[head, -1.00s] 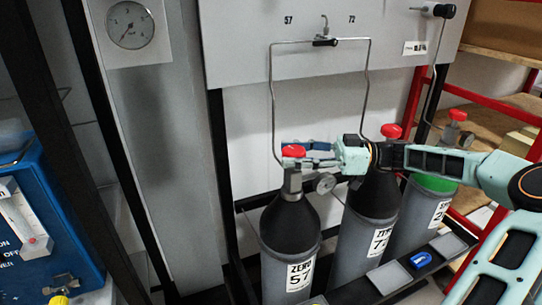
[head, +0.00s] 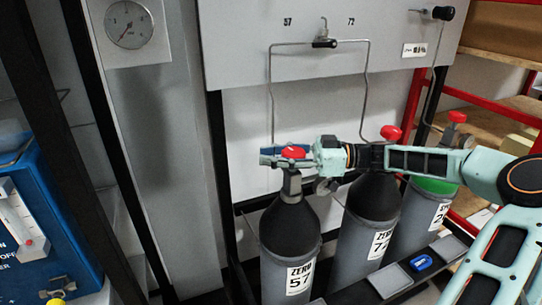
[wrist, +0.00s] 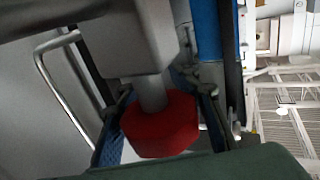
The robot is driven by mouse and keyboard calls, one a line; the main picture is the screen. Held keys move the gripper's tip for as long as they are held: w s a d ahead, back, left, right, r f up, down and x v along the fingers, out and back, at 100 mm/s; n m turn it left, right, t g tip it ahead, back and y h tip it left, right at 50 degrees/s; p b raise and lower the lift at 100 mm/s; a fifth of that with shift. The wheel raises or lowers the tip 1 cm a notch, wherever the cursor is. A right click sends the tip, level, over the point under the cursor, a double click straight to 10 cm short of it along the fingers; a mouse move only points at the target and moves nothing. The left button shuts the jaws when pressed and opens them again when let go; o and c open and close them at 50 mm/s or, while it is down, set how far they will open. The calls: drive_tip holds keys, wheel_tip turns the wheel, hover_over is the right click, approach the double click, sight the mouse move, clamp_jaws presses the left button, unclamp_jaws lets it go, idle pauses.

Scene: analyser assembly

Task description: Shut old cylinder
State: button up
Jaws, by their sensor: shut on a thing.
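The cylinder labelled ZERO 57 (head: 289,245) stands upright at the front of the rack, grey with a black shoulder. Its red valve knob (head: 294,152) is on top. My gripper (head: 284,156) reaches in from the right at knob height, with its fingers at the knob. In the wrist view the red knob (wrist: 160,124) sits between the blue-padded fingers, which are closed on it. The cylinder labelled ZERO 72 (head: 366,240) stands to its right, partly behind my arm.
A third cylinder with a green shoulder (head: 433,185) stands at right. Metal tubes run down from the grey panel (head: 330,60) near the knobs. A gauge (head: 130,25) is at upper left, and a blue instrument (head: 35,220) at left. A blue object (head: 421,262) lies on the front rail.

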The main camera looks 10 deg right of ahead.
drive_tip(key=shift+d, duration=0.1)
drive_tip(key=shift+c, duration=1)
drive_tip(key=shift+w+d+f+m+t, duration=0.1)
drive_tip(key=shift+m+t, duration=0.2)
drive_tip(key=shift+t, duration=0.1)
